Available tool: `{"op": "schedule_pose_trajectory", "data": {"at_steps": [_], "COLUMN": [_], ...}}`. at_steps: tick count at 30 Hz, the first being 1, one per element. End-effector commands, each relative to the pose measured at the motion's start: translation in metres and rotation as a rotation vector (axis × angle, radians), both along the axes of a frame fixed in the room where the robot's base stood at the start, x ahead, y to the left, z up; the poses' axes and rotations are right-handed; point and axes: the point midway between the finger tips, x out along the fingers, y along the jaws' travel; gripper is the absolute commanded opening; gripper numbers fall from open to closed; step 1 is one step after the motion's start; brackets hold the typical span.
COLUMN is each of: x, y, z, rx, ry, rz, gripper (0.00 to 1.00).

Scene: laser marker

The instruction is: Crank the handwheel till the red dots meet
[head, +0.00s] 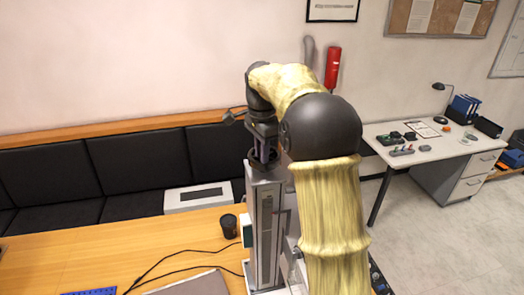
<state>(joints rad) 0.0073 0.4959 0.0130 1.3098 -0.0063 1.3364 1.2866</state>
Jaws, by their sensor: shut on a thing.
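The laser marker's tall grey column (265,232) stands on the wooden table. A dark handwheel (251,165) sits at its top, partly covered by my gripper. My gripper (264,152) points down over the wheel and is shut on what looks like its crank handle; the grip itself is small and partly hidden. My arm, in a yellow sleeve, hides the right side of the machine. No red dots can be made out in this view.
A dark cup (229,226), a black cable and a grey flat item (190,285) lie left of the column on the table (60,250). A white box (197,197) is behind. A black bench lines the wall. A white desk (450,145) stands right.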

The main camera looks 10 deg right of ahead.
Motion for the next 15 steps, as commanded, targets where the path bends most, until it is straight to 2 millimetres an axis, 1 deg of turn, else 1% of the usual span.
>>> {"op": "schedule_pose_trajectory", "data": {"at_steps": [8,15], "x": [-0.0005,-0.0016], "y": [-0.0014,-0.0052], "z": [0.0006,0.0014], "rx": [0.0,0.0], "ry": [-0.001,-0.003], "rz": [0.065,0.209], "gripper": [0.0,0.0]}}
